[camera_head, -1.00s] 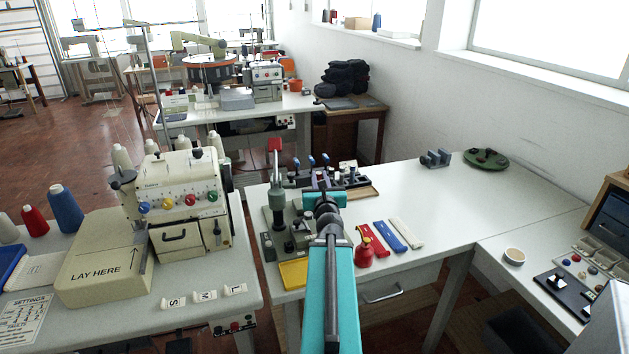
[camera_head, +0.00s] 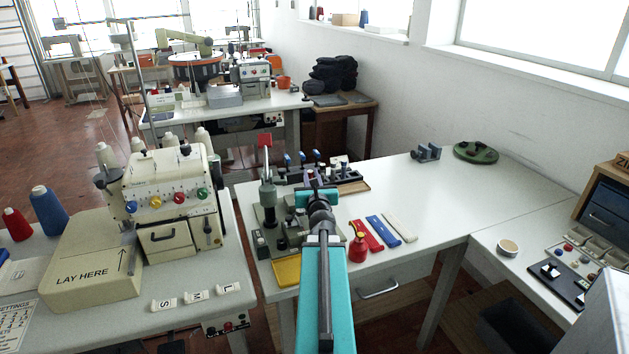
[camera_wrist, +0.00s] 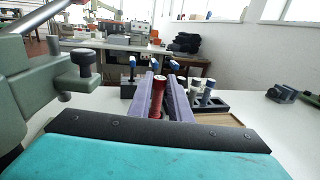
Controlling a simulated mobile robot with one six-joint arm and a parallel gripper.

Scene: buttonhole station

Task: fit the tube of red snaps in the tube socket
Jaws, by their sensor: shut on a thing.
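My gripper (camera_head: 316,184) is over the near left part of the white table, just right of the grey-green press (camera_head: 268,205). In the wrist view its purple jaws (camera_wrist: 164,98) are shut on a red tube (camera_wrist: 157,97), which stands roughly upright between them. The jaws hide part of the tube, and I cannot see its lower end clearly. In the wrist view the press (camera_wrist: 40,95) fills the left side, with a dark round knob (camera_wrist: 83,57). I cannot make out the tube socket.
A dark rack (camera_wrist: 215,102) with upright tubes lies beyond the jaws, near blue-topped levers (camera_head: 302,157). The table's right side is largely clear.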

